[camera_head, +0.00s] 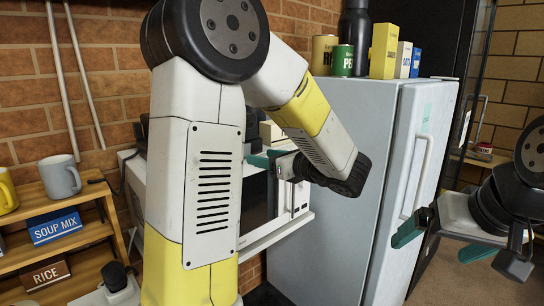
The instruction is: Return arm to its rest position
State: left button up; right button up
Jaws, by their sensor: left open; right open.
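My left arm, white and yellow, rises through the middle of the view and bends down to the right. My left gripper (262,160) has teal fingers and is in front of a white microwave-like appliance (301,200). Its fingers are partly hidden, and I see nothing held in it. My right gripper (433,248) comes in from the right edge.
The pale fridge (335,130) carries a tan can (323,54), a green can (342,60), a yellow box (383,50) and a black bottle (355,38). At left, a wooden shelf (95,232) holds a grey mug (60,177) and yellow mug (6,192). Bare floor shows at lower right.

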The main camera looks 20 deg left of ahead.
pick_arm(q)
jog(key=shift+v, duration=1.1)
